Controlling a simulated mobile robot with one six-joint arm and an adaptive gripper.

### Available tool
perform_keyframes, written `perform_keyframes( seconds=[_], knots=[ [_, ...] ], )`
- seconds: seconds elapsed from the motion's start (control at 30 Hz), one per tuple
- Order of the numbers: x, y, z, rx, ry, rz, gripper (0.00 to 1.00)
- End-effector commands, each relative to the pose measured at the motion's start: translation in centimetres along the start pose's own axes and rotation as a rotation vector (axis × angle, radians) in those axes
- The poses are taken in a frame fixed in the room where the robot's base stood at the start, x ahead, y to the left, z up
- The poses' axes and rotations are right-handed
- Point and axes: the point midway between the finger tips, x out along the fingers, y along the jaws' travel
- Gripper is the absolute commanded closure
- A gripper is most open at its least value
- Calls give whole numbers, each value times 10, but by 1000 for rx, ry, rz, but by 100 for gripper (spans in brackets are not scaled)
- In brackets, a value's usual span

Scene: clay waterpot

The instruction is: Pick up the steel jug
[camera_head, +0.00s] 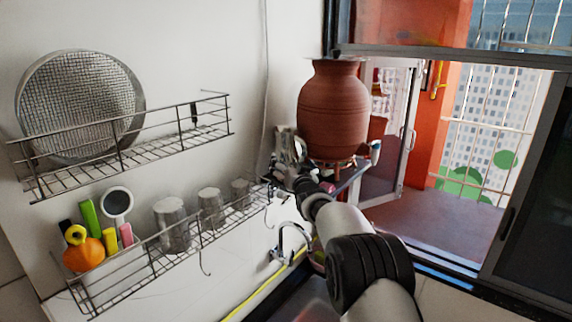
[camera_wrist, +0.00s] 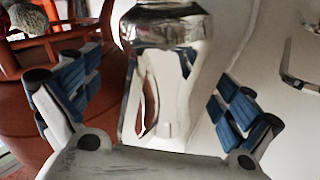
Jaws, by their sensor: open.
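The shiny steel jug (camera_head: 289,143) stands beside the clay pot, left of it in the head view, partly hidden by my gripper and arm. My gripper (camera_head: 288,170) is at the jug. In the wrist view the jug (camera_wrist: 165,65) fills the middle, between the two blue-padded fingers of my gripper (camera_wrist: 155,105). The fingers are open, with a gap showing on each side of the jug. The lower part of the jug in that view is hidden behind my gripper's palm.
The large clay pot (camera_head: 333,110) stands on a small stand close to the jug's right. It also shows at the left of the wrist view (camera_wrist: 22,115). A wire rack (camera_head: 150,268) with several metal cups is at left. A tap (camera_head: 291,235) stands below my gripper.

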Motion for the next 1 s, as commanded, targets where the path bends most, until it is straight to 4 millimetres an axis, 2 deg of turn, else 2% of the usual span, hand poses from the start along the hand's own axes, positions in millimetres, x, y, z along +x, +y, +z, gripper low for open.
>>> perform_keyframes(
  seconds=[0.3, 1.0],
  knots=[
    [2, 0, 0, 0, -1, 0, 2],
    [2, 0, 0, 0, -1, 1, 48]
  ],
)
